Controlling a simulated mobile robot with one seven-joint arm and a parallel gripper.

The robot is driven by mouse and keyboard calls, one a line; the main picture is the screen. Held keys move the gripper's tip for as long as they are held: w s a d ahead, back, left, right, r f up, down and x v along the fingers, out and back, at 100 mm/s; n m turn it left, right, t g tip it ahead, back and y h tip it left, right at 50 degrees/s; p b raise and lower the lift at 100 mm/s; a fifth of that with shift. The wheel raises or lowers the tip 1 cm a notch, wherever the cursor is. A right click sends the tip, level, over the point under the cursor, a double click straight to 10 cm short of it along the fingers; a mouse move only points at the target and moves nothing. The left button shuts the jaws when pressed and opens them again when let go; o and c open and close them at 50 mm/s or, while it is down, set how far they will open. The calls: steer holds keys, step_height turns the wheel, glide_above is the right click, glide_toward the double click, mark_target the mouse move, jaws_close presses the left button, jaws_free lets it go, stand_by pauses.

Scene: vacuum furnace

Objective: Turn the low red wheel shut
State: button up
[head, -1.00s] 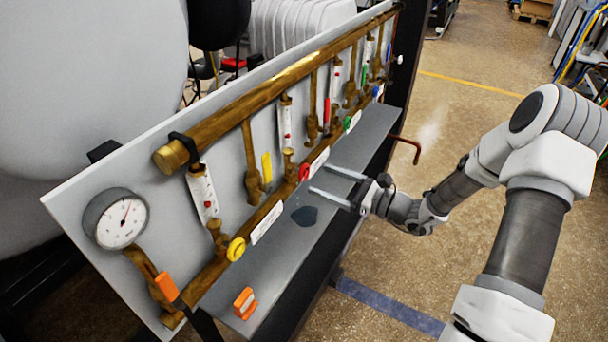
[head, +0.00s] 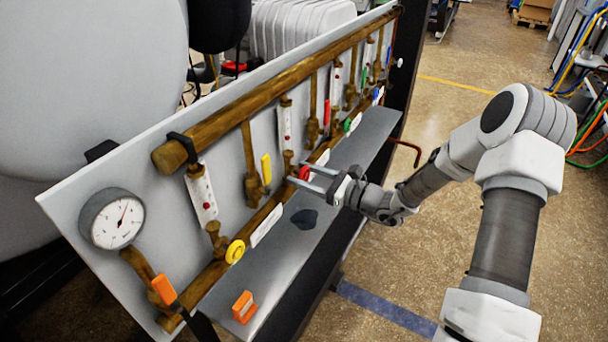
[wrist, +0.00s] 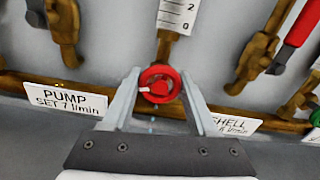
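The low red wheel (wrist: 160,85) sits on the lower brass pipe, below a flow tube, between the PUMP label (wrist: 68,98) and the SHELL label (wrist: 228,124) in the wrist view. In the head view the red wheel (head: 304,173) is partly behind my fingers. My gripper (head: 300,174) is open, with its two fingers on either side of the wheel. In the wrist view my gripper (wrist: 161,88) shows a gap between each finger and the rim. Contact is not clear. A white mark shows on the wheel's left side.
A yellow wheel (head: 235,251) and a green wheel (head: 347,125) sit on the same pipe. A red lever (wrist: 291,35) is up and right. The grey shelf (head: 272,273) holds an orange clip (head: 244,307). A pressure gauge (head: 111,219) is at left.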

steer(key=c, duration=0.6)
steer(key=shift+c, duration=0.2)
steer(key=shift+r+m+p, duration=0.1)
steer(key=shift+m+p, duration=0.3)
steer(key=shift+p, duration=0.15)
steer(key=m+p, duration=0.2)
steer(key=p, duration=0.1)
steer(key=shift+r+m, duration=0.1)
steer(key=shift+m, duration=0.3)
steer(key=m+p, duration=0.4)
steer(key=shift+m+p, duration=0.3)
steer(key=shift+p, duration=0.1)
steer(key=m+p, duration=0.4)
steer(key=m, duration=0.2)
steer(key=m+p, duration=0.1)
steer(key=m, duration=0.2)
steer(key=m+p, duration=0.1)
steer(key=m, duration=0.2)
steer(key=shift+f+m, duration=0.2)
steer(key=shift+m, duration=0.2)
